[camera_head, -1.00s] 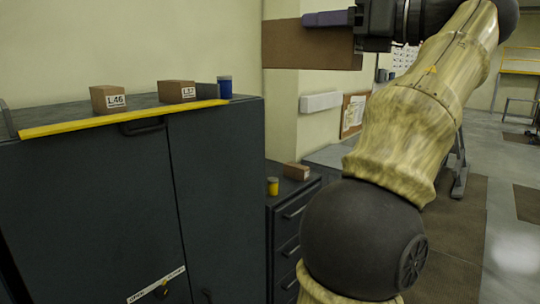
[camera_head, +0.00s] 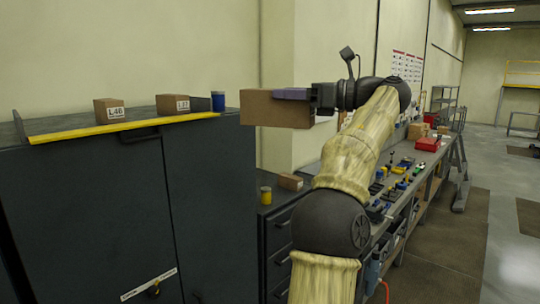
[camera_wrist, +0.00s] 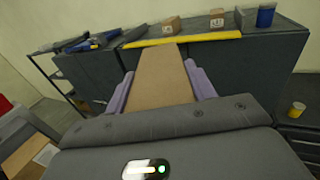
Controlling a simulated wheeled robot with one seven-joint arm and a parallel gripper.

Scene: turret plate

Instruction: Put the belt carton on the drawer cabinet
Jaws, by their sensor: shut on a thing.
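My gripper (camera_head: 292,94) is shut on a long brown carton (camera_head: 262,110), which it holds roughly level in the air. In the wrist view the carton (camera_wrist: 162,78) lies between the two purple fingers and points away from the wrist. I cannot read a label on it. The dark drawer cabinet (camera_head: 277,238) stands below the carton in the head view, right of a taller cabinet. The carton is well above its top and apart from it. My arm hides part of the drawer cabinet's right side.
A yellow jar (camera_head: 266,195) and a small carton (camera_head: 290,182) stand on the drawer cabinet. The tall cabinet (camera_head: 90,210) bears cartons L46 (camera_head: 109,110) and L37 (camera_head: 173,104), a blue can (camera_head: 218,101) and a yellow front edge. A cluttered workbench (camera_head: 425,158) runs behind my arm.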

